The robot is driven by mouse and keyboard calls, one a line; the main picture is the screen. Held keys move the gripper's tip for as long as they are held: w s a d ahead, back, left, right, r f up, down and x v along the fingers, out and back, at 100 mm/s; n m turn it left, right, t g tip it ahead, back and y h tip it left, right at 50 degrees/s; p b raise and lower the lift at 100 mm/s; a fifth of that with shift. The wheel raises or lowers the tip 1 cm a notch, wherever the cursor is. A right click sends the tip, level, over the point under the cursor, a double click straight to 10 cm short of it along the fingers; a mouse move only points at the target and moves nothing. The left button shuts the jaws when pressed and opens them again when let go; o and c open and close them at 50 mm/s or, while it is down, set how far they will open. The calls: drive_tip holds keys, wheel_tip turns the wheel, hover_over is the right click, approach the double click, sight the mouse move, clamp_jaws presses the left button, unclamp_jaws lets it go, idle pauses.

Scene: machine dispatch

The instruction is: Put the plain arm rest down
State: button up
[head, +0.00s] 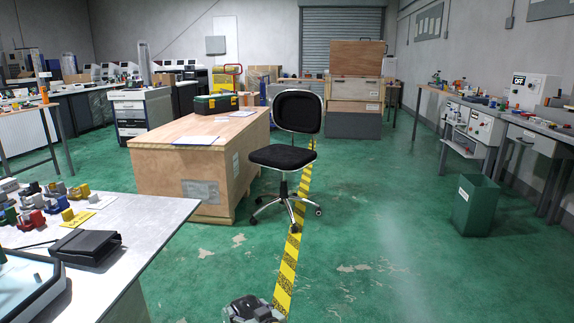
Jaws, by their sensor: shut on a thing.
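The upper part of my gripper (252,311), grey and black, shows at the bottom edge, over the green floor and right of the near table. It is shut, with its fingertips and the plain arm rest in it cut off by the frame's lower edge. A black office chair (284,158) without arm rests stands beyond it, beside the wooden crate. A flat black object (86,247) lies on the near table; I cannot tell what it is.
The near grey table (150,217) holds several small coloured parts (32,219) at the left. A large wooden crate (160,173) carries a green toolbox (216,103) and papers. A green bin (474,205) stands at the right.

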drive_tip(key=s+d+f+m+h, duration=0.1)
drive_tip(key=s+d+f, duration=0.2)
drive_tip(key=f, duration=0.6)
drive_tip(key=s+d+f+m+t+h, duration=0.1)
drive_tip(key=s+d+f, duration=0.3)
drive_tip(key=f, duration=0.5)
drive_tip(key=shift+s+d+f+m+t+h, duration=0.25)
drive_tip(key=shift+d+m+h, duration=0.2)
drive_tip(key=shift+d, duration=0.95)
drive_tip(key=shift+w, duration=0.1)
